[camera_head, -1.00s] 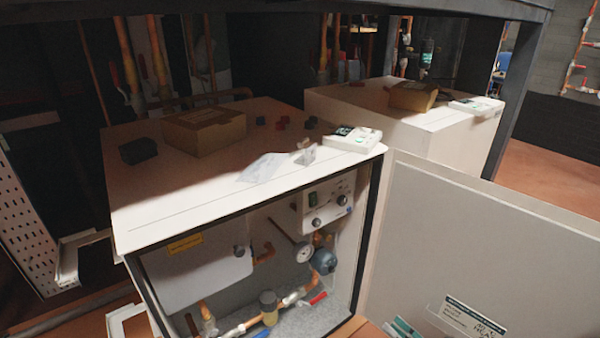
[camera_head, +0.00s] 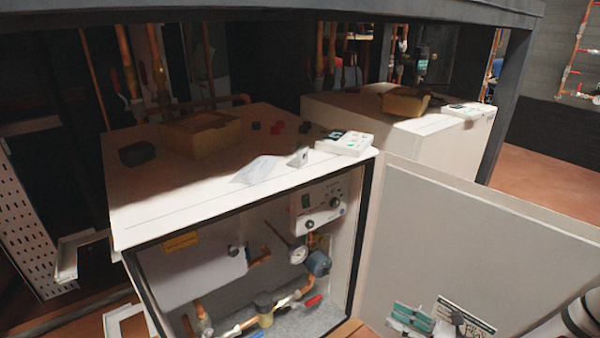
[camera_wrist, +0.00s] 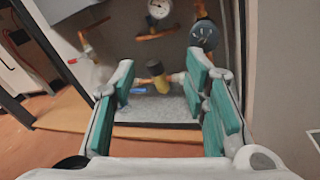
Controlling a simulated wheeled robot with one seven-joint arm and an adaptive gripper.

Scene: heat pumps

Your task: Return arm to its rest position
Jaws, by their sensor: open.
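My gripper (camera_head: 411,319) shows low at the right in the head view, in front of the open door panel (camera_head: 470,235) of the near heat pump. In the wrist view my gripper (camera_wrist: 165,80) has its two teal-padded fingers spread wide with nothing between them. It points toward the lower part of the open cabinet (camera_wrist: 180,107) and stands apart from it. Part of my white arm shows at the lower right corner of the head view.
The open cabinet holds copper pipes, a dial gauge (camera_head: 298,254), a blue round part (camera_head: 318,263) and a red-handled valve (camera_head: 312,301). On its top (camera_head: 150,215) lie a cardboard box (camera_head: 202,135), a dark block (camera_head: 139,153) and a white device (camera_head: 345,143). A second unit (camera_head: 350,112) stands behind.

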